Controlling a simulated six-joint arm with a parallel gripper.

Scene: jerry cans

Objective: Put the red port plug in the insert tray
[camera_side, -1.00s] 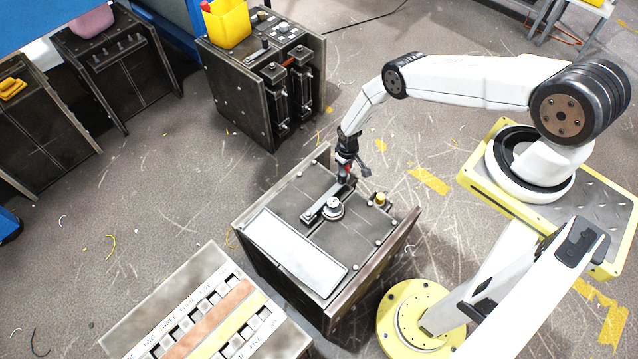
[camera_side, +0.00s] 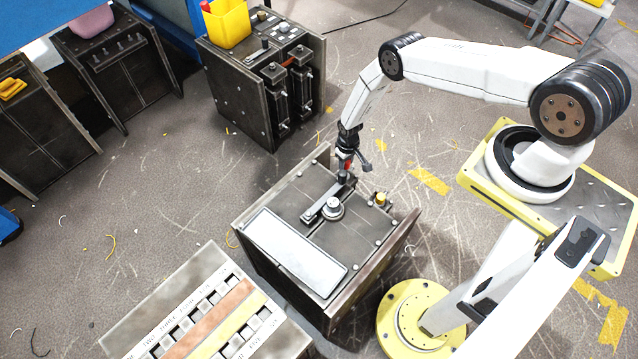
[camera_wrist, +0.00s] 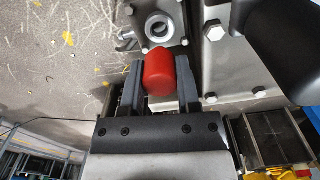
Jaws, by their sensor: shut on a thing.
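The red port plug (camera_wrist: 160,72) is between the two fingers of my gripper (camera_wrist: 160,92) in the wrist view, its rounded end pointing away from the wrist. In the side view, my gripper (camera_side: 346,170) is over the back edge of the dark metal box, with a bit of red showing at its fingers. A round metal port ring (camera_wrist: 159,27) with a grey opening lies just beyond the plug in the wrist view. A pale flat rectangular tray or plate (camera_side: 295,252) lies on the box's front half; I cannot tell whether it is the insert tray.
A round metal knob with a flat bar (camera_side: 332,207) sits mid-box, near my gripper. A small yellow-topped fitting (camera_side: 381,199) stands at the box's right edge. A slotted, lettered panel (camera_side: 205,318) is at lower left. A yellow bin (camera_side: 228,24) stands on another box.

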